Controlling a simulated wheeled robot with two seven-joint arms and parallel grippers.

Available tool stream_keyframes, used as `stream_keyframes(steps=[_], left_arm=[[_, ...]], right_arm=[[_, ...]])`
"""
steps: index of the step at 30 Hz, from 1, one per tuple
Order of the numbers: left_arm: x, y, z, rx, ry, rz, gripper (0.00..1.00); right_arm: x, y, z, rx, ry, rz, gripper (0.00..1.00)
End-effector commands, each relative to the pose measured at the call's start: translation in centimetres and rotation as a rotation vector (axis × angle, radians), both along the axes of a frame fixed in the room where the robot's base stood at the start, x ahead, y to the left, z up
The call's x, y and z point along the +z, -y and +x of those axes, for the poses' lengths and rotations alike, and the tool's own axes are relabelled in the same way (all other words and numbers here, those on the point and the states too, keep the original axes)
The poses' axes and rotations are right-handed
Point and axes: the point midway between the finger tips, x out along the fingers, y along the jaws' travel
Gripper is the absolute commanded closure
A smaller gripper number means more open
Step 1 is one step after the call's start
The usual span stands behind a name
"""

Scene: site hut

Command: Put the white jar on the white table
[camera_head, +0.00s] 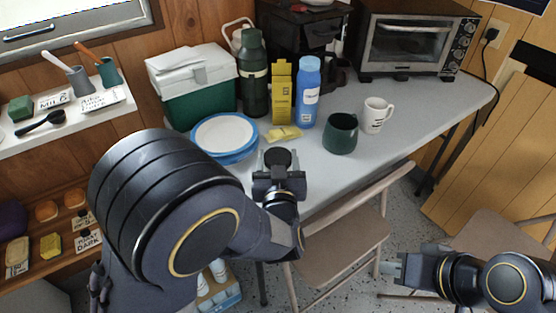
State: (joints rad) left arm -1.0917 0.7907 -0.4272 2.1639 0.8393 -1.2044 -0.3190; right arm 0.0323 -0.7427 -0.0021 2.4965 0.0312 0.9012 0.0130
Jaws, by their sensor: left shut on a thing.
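The white table (388,152) is a pale folding table along the wall. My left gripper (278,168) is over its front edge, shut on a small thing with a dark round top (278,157). Its body is mostly hidden by the gripper, so I cannot tell if it is the white jar. No other white jar shows clearly. I cannot tell if the held thing touches the table. My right gripper (392,267) is away from the table at lower right, with nothing visible in it; its opening is unclear.
A blue-rimmed plate stack (224,136), yellow sponge (283,133), dark green mug (341,133), white mug (377,115), blue bottle (308,92), green cooler (196,98) and toaster oven (412,43) stand on the table. A folding chair (342,238) stands against its front. The tabletop's front right is clear.

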Motion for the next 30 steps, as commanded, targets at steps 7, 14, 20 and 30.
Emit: stream_keyframes(steps=[7,14,20,30], left_arm=[[-0.4,0.0,0.0,0.0,0.002,-0.001,0.9],[-0.3,0.0,0.0,0.0,0.0,0.0,0.21],[-0.2,0.0,0.0,0.0,0.001,0.0,0.21],[0.2,0.3,-3.8,-0.006,0.0,0.0,0.21]], right_arm=[[-0.5,0.0,0.0,0.0,0.0,0.0,0.85],[-0.3,0.0,0.0,0.0,0.0,0.0,0.85],[-0.3,0.0,0.0,0.0,0.0,0.0,0.85],[0.2,0.0,0.0,0.0,0.0,0.0,0.85]])
